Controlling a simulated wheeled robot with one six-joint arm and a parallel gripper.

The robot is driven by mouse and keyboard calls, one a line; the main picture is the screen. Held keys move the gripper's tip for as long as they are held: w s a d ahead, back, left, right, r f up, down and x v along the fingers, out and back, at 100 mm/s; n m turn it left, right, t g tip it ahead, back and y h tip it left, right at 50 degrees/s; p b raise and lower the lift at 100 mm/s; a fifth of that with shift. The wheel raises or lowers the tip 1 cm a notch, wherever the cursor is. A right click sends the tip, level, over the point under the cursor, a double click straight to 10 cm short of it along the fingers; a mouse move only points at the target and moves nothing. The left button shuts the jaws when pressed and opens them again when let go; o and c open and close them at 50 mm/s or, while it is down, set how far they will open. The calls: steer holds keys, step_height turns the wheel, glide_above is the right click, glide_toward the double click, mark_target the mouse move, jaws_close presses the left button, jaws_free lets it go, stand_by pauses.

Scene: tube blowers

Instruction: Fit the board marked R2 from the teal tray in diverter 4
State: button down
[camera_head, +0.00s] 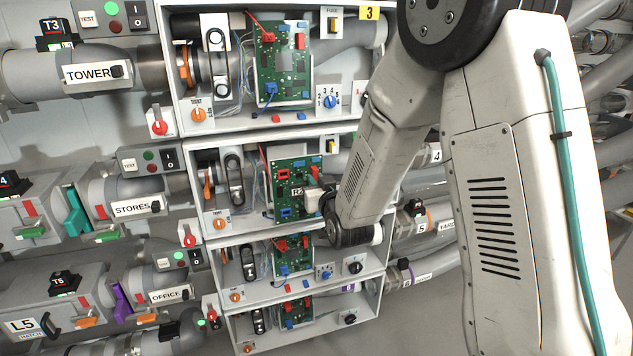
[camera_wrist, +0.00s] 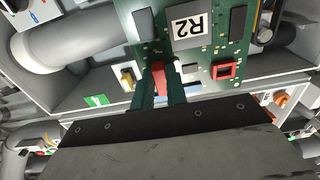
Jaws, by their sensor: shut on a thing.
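The green board marked R2 (camera_head: 293,178) is upright inside the second compartment from the top, the one level with the "4" tag (camera_head: 436,155). Its R2 label shows upside down on the board in the wrist view (camera_wrist: 207,45). My gripper (camera_head: 323,200) is at the board's right side. In the wrist view my gripper (camera_wrist: 158,78) is shut on a red block at the board's edge. The board's red socket (camera_wrist: 225,70) looks empty. I cannot tell whether the board is fully seated. The teal tray is not in view.
The compartment above, tagged 3 (camera_head: 369,13), holds a wired board (camera_head: 281,65). Boards also stand in the lower compartments (camera_head: 293,252). A yellow fuse switch (camera_wrist: 127,76), a black lever (camera_head: 235,180) and an orange knob (camera_head: 220,224) are near the R2 board.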

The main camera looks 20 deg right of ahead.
mark_target(309, 170)
stand_by(0.4)
steer(key=shift+w, duration=3.35)
steer(key=shift+w, duration=2.15)
steer(key=c, duration=1.3)
jaws_free()
steer(key=shift+c, duration=0.2)
steer(key=shift+s, duration=0.15)
